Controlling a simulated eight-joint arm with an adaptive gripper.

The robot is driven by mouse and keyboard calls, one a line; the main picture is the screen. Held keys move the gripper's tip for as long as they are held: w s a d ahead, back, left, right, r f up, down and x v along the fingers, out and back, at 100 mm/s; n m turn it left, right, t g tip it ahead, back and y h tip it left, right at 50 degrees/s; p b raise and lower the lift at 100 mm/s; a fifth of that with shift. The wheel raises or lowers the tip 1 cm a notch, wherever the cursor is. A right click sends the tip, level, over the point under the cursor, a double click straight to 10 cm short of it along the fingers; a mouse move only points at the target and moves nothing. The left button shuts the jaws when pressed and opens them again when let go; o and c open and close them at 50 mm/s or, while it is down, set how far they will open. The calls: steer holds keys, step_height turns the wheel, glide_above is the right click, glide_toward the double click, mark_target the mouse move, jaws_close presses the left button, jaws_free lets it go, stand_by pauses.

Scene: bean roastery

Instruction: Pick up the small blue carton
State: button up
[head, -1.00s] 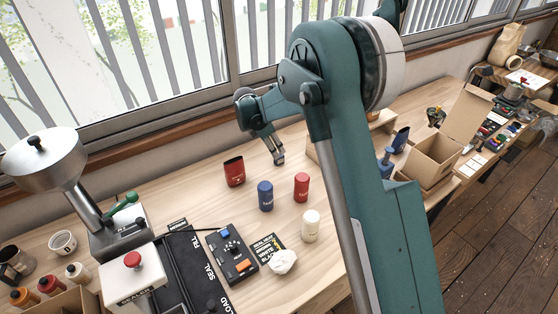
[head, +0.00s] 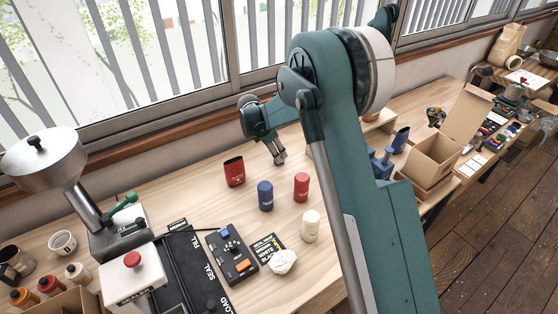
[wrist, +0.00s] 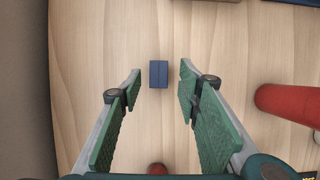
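The small blue carton (wrist: 158,74) shows in the wrist view as a dark blue box on the wood tabletop. It appears in the gap between my fingertips, with bare wood on both sides of it, so neither finger touches it. My gripper (wrist: 160,92) is open and empty, with green pads on its fingers. In the head view my gripper (head: 279,158) points down over the back of the bench, behind the red and blue canisters. I cannot make out the carton in the head view.
A red pouch (head: 234,171), blue canister (head: 265,196), red canister (head: 301,187) and cream canister (head: 311,226) stand near my gripper. In the wrist view a red cylinder (wrist: 290,103) is at right. An open cardboard box (head: 433,160) stands farther right.

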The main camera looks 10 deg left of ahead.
steer(key=shift+x, duration=2.1)
steer(key=shift+a, duration=0.1)
steer(key=c, duration=0.9)
